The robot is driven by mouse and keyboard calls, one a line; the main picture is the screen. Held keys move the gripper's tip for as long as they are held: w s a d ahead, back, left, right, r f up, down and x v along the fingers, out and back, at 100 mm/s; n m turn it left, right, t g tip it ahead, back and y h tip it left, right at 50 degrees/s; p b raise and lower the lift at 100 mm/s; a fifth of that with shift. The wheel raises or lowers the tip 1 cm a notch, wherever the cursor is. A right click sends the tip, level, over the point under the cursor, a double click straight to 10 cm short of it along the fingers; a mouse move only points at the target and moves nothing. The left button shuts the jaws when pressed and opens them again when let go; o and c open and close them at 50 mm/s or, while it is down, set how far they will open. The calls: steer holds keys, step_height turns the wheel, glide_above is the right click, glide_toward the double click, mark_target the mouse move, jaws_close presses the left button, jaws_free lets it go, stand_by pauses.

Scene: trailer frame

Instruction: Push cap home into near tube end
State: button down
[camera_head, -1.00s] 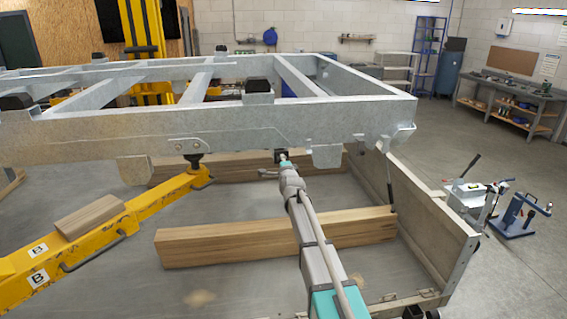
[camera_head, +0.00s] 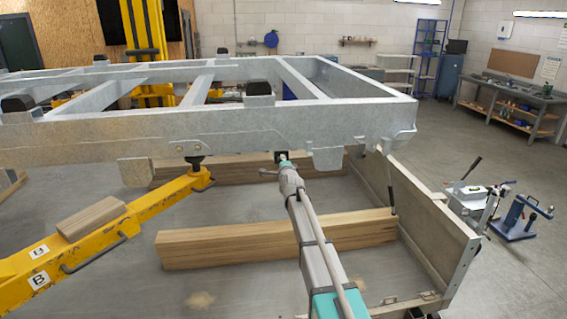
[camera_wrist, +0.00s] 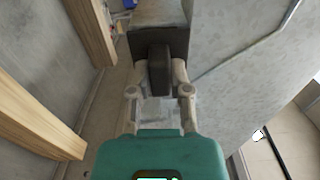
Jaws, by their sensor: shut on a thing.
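My gripper (camera_wrist: 159,66) is shut on a black cap (camera_wrist: 158,78), which sits between its two fingers in the wrist view. Just beyond the cap is a dark square area (camera_wrist: 137,43) at the end of a grey tube (camera_wrist: 160,12). I cannot tell how far the cap is inside the tube. In the head view my gripper (camera_head: 284,160) reaches up to the side of the galvanised trailer frame (camera_head: 230,130), with a small dark square (camera_head: 279,155) at its tip. The fingers hide part of the cap.
Wooden beams (camera_head: 220,247) lie on the floor below the frame. In the wrist view a large grey frame face (camera_wrist: 235,75) is close on the right.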

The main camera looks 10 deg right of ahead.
steer(key=shift+w, duration=0.5)
steer(key=shift+c, duration=2.4)
jaws_free()
steer(key=shift+s, duration=0.1)
steer(key=s, duration=1.2)
steer(key=shift+w, duration=0.1)
